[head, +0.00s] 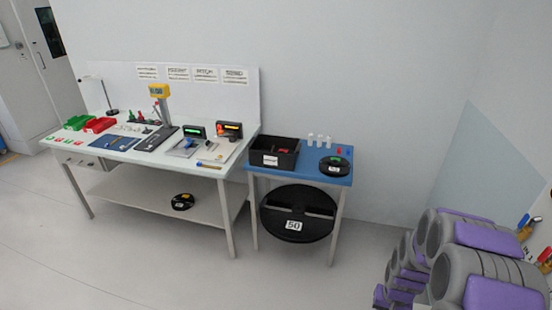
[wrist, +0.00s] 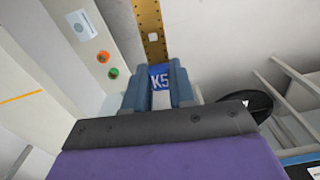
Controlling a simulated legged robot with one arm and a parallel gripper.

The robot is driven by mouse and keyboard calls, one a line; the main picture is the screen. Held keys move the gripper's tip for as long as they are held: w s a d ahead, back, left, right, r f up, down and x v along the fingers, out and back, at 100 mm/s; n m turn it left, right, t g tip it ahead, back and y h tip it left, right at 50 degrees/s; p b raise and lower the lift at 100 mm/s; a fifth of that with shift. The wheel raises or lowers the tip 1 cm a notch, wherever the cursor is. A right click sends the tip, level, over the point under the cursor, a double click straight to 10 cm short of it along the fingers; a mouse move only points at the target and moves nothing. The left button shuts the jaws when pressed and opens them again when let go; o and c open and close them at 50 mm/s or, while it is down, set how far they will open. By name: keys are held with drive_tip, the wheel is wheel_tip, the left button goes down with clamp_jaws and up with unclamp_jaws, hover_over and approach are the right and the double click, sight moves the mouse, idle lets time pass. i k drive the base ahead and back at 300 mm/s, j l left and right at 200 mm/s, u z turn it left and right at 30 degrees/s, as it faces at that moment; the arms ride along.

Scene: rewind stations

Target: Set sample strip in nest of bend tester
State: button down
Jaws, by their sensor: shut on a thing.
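In the wrist view, my gripper (wrist: 160,80) is shut on a piece with a blue end marked K5 (wrist: 160,78) and a pale part below it, seemingly the sample strip. The fingers hide its sides. In the head view, the white workbench (head: 160,193) stands at left, well away from me. Two small instruments on its right half have a green display (head: 195,131) and an orange-red display (head: 229,129).
A blue side table (head: 311,164) adjoins the workbench, with a black bin (head: 274,154) and several small bottles. A black disc marked 50 (head: 293,226) sits below. The floor (head: 140,270) in front is clear. A brass strip with holes (wrist: 152,35) is beyond my gripper.

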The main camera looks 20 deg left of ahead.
sight(212, 150)
drive_tip(key=i+j+u, duration=0.25)
drive_tip(key=i+u, duration=0.2)
drive_tip(key=i+j+u, duration=0.15)
drive_tip(key=i+u, duration=0.75)
drive_tip(key=i+l, duration=0.15)
drive_tip(key=i, duration=0.45)
drive_tip(key=i+l+u, duration=0.1)
drive_tip(key=i, duration=0.5)
drive_tip(key=i+l, duration=0.25)
drive_tip(key=i, duration=0.35)
